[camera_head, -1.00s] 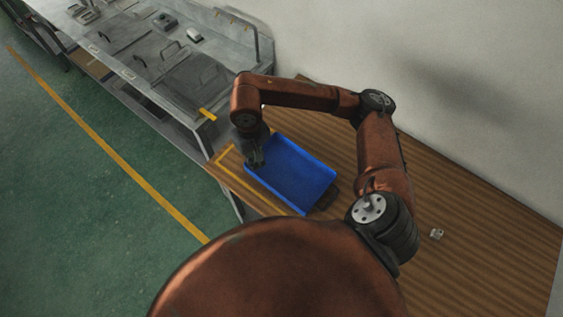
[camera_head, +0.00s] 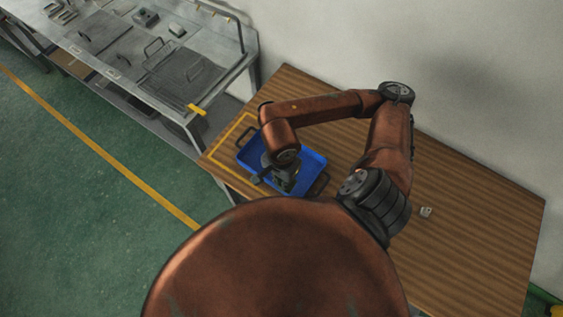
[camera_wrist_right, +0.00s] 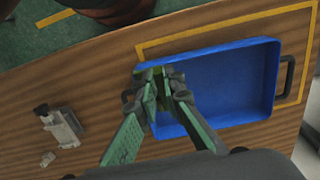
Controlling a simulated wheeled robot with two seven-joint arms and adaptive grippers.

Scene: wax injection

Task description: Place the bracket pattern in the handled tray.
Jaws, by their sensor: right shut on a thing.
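The blue handled tray (camera_head: 313,157) lies on the wooden table, with a dark handle at each end. It also shows in the right wrist view (camera_wrist_right: 225,85). My right gripper (camera_head: 284,184) is over the tray's near right part. In the right wrist view my right gripper (camera_wrist_right: 163,84) is shut on a small green piece, apparently the bracket pattern (camera_wrist_right: 164,88), mostly hidden between the fingertips. It is over the tray's left end there; I cannot tell whether it touches the floor. My left gripper is not in view.
A yellow tape outline (camera_head: 226,134) marks the table around the tray's far end. A small pale part (camera_head: 426,211) lies on the table at right. The right wrist view shows a grey metal piece (camera_wrist_right: 63,127) beside the tray. A metal bench (camera_head: 160,50) stands upper left.

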